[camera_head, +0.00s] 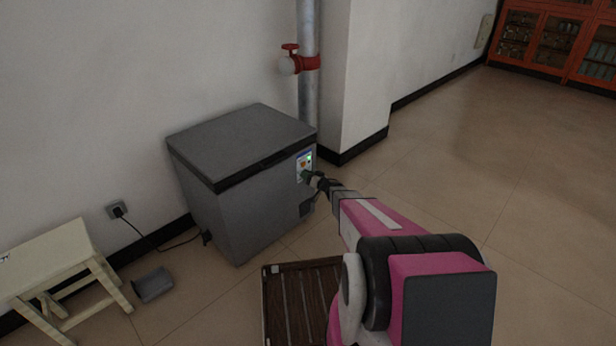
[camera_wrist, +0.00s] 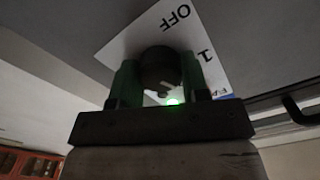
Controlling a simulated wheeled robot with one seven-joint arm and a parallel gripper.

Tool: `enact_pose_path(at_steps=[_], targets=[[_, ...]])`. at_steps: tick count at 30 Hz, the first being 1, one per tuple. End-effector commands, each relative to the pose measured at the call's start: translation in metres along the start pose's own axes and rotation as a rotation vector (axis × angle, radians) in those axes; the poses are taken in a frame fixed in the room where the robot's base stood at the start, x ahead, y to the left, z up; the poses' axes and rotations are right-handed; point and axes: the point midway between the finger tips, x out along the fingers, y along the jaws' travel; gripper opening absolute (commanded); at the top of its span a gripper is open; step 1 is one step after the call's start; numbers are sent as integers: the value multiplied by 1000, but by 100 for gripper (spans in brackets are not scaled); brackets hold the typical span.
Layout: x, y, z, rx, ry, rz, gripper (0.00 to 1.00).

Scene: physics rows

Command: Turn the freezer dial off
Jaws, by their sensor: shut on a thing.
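The grey chest freezer (camera_head: 245,205) stands against the wall with its lid shut. A white label panel (camera_head: 303,158) with a lit green light is on its right side. My gripper (camera_head: 312,178) reaches that panel from the right. In the wrist view, the round black dial (camera_wrist: 160,70) sits between the two green fingers of my gripper (camera_wrist: 158,82), which is shut on it. The label (camera_wrist: 190,30) around it shows "OFF" and "1". A green light (camera_wrist: 172,101) glows just below the dial. The dial's pointer setting cannot be read clearly.
A slatted dark wooden pallet (camera_head: 300,300) lies on the floor below my arm. A pale stool (camera_head: 50,265) and a grey dustpan-like tray (camera_head: 153,285) are at left. A vertical pipe with a red valve (camera_head: 300,63) rises behind the freezer. Floor at right is clear.

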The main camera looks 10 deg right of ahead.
Motion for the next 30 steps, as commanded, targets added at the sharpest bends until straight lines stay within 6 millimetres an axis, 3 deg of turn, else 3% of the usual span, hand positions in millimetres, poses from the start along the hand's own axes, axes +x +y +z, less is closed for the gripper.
enact_pose_path(at_steps=[30], targets=[[0,0,0,-965,1,0,18]])
